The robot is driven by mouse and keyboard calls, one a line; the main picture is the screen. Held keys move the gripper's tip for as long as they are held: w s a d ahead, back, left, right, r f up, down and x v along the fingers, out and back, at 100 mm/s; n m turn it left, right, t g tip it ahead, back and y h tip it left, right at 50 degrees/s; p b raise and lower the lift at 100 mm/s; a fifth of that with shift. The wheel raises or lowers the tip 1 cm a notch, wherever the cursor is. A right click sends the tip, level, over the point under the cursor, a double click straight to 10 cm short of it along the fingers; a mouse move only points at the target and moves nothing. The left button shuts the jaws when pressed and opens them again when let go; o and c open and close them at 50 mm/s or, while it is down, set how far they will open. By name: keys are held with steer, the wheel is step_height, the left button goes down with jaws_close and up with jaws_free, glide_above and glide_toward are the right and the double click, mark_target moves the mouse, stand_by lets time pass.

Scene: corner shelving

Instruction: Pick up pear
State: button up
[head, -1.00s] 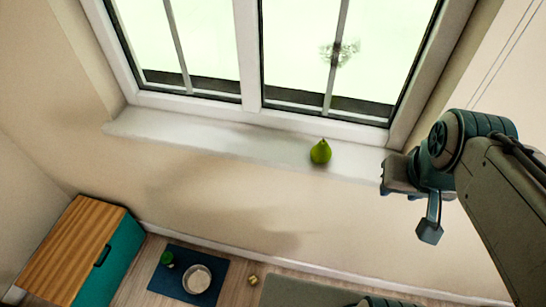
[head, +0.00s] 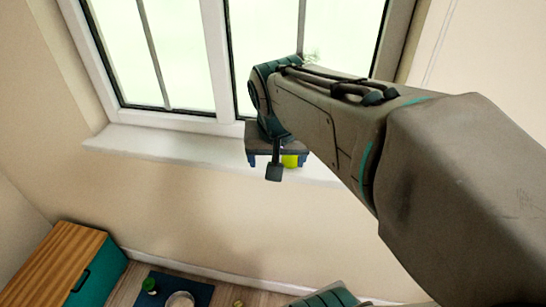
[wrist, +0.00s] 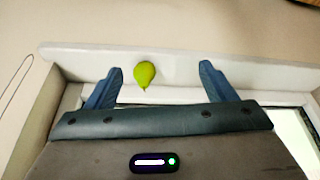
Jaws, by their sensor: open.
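The green pear (wrist: 145,74) stands on the white window sill (wrist: 85,62). In the wrist view it lies between the two blue fingers of my gripper (wrist: 160,82), nearer the left finger, with a gap on both sides. My gripper is open and holds nothing. In the head view my gripper (head: 276,160) is at the sill, and the pear (head: 290,160) shows only partly between its fingers. My arm and gripper hide the rest of the pear there. I cannot tell how far the fingertips reach around it.
The window frame and glass (head: 170,60) rise right behind the sill. The sill to the left (head: 160,142) is bare. Below are a wood-topped teal cabinet (head: 60,260) and a blue mat (head: 200,290) with a bowl (head: 180,299) and a green object (head: 149,285).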

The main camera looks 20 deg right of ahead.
mark_target(289, 158)
steer(key=w+d+f+m+b, duration=0.1)
steer(key=w+d+f+m, duration=0.1)
steer(key=w+f, duration=0.1)
steer(key=w+d+f+m+h+b, duration=0.1)
steer(key=w+d+f+m, duration=0.1)
steer(key=w+d+f, duration=0.1)
steer(key=w+d+f+m+b, duration=0.1)
steer(key=w+d+f+m, duration=0.1)
steer(key=w+f, duration=0.1)
steer(key=shift+w+d+f+h+b, duration=0.15)
steer(key=shift+w+d+h+b, duration=0.05)
steer(key=shift+w, duration=0.25)
steer(key=shift+w+d+f+h+b, duration=0.15)
steer(key=shift+w+d+h, duration=0.05)
steer(key=shift+w, duration=0.2)
steer(key=shift+g, duration=0.3)
steer(key=x, duration=0.3)
steer(key=p+x, duration=0.1)
steer(key=shift+w+d, duration=0.35)
steer(key=shift+w+d+f, duration=0.15)
steer(key=shift+w+f, duration=0.05)
steer(key=shift+f, duration=0.25)
steer(key=c, duration=1.1)
